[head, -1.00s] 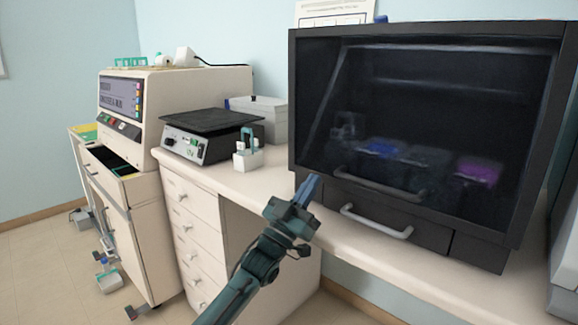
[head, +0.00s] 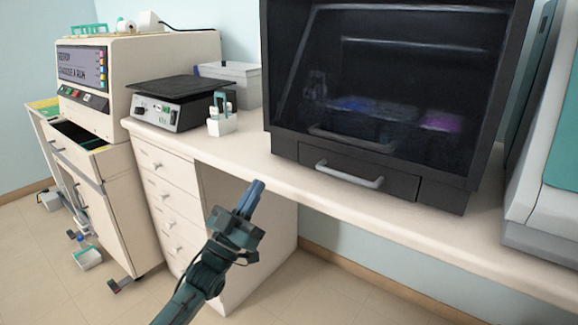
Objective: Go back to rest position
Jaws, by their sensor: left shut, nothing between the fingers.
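My left gripper (head: 252,196) is in the lower middle of the head view, with its arm coming in from the bottom. Its fingers are shut together with nothing between them. It is in front of the white counter (head: 262,165), below and to the left of the dark cabinet's handle (head: 348,175), and apart from it. My right gripper is not in the view.
A dark glass-fronted cabinet (head: 385,70) stands on the counter. A black-topped device (head: 175,105) and a small white holder (head: 222,124) are to its left. A beige machine (head: 135,75) stands far left. A grey-white machine (head: 540,200) is at right. Drawers (head: 170,190) are under the counter.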

